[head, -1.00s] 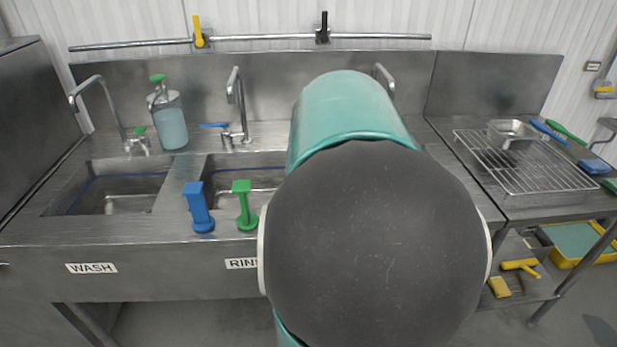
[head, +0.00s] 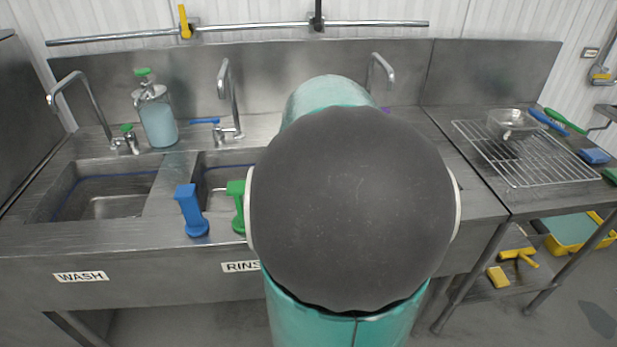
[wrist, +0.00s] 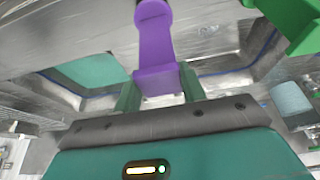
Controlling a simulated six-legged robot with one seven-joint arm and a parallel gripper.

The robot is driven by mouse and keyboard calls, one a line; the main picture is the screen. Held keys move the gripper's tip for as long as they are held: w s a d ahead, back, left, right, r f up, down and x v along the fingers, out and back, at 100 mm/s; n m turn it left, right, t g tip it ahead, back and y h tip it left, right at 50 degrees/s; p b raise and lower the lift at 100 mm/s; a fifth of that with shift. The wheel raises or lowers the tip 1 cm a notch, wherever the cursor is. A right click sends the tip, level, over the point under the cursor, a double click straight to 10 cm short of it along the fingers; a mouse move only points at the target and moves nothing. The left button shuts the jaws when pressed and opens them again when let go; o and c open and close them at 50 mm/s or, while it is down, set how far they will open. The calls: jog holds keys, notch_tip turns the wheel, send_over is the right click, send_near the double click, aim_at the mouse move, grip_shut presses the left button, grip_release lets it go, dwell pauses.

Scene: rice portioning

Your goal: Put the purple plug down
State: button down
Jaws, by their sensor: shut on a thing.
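The purple plug (wrist: 153,38) is in the wrist view, its square block end between my gripper's fingers and its rounder end pointing to the top of the picture. My gripper (wrist: 158,88) is shut on that block end. A metal surface lies behind the plug; I cannot tell whether the plug touches it. In the head view my own arm hides the gripper and the plug.
A blue plug (head: 191,210) and a green plug (head: 238,205) stand upright on the sink's front ledge. The wash basin (head: 105,195) is left. A wire rack (head: 540,165) with a metal pan (head: 512,122) is right. A soap bottle (head: 158,120) stands behind.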

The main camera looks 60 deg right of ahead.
jog(key=shift+s+f, duration=0.25)
jog(key=shift+f, duration=0.35)
jog(key=shift+w+f, duration=0.25)
jog(key=shift+f, duration=0.15)
jog(key=c, duration=0.8)
grip_release()
jog(key=shift+f, duration=0.1)
jog(key=shift+c, duration=0.2)
jog(key=shift+s, duration=0.1)
jog(key=shift+r, duration=0.35)
jog(key=v, duration=1.1)
jog(key=shift+a+r, duration=0.15)
jog(key=shift+r, duration=0.15)
